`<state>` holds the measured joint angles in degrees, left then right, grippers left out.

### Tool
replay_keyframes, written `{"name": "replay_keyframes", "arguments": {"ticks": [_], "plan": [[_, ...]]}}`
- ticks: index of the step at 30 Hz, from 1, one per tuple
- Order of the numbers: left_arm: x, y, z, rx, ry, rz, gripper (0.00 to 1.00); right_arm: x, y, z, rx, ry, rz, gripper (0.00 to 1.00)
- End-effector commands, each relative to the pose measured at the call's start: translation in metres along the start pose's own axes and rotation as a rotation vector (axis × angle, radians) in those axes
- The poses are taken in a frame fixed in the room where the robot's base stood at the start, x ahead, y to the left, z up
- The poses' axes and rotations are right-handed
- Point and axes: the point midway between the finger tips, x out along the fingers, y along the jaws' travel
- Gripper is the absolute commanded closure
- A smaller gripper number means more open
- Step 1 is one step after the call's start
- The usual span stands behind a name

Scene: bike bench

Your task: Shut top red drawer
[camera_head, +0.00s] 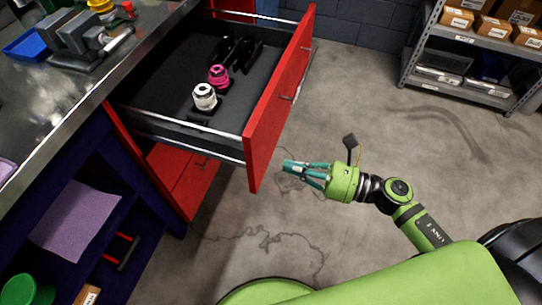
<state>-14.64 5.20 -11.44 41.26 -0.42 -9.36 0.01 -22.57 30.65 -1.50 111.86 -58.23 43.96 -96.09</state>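The top red drawer (272,118) is pulled far out of the workbench. Its red front faces right and has a slim handle (288,98) near its middle. Inside the dark tray lie a white-and-black item (205,97), a pink-and-black item (218,76) and some black tools (238,52). My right gripper (288,166) is to the right of the drawer front's near lower end, with its teal fingers pointing left toward it. Its fingertips look close together, with nothing between them. It appears apart from the drawer front. My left gripper is not in view.
The metal benchtop (60,100) at left holds a vise (85,35) and a blue tray (27,46). Lower red drawers (185,182) sit beneath the open one. A grey shelf (465,90) with boxes stands at back right. The concrete floor right of the drawer is clear.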

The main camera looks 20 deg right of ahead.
Motion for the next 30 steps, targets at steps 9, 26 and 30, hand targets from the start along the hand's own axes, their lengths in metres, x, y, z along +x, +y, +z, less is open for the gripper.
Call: {"name": "replay_keyframes", "arguments": {"ticks": [9,26,30], "plan": [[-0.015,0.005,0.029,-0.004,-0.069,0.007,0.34,0.046,0.0,0.001,0.002,-0.001,-0.001,1.0],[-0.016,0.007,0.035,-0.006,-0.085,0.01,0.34,0.054,0.0,0.0,0.003,0.0,-0.001,1.0],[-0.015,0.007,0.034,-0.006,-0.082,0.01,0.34,0.065,0.0,0.0,0.002,-0.001,-0.001,1.0]]}}
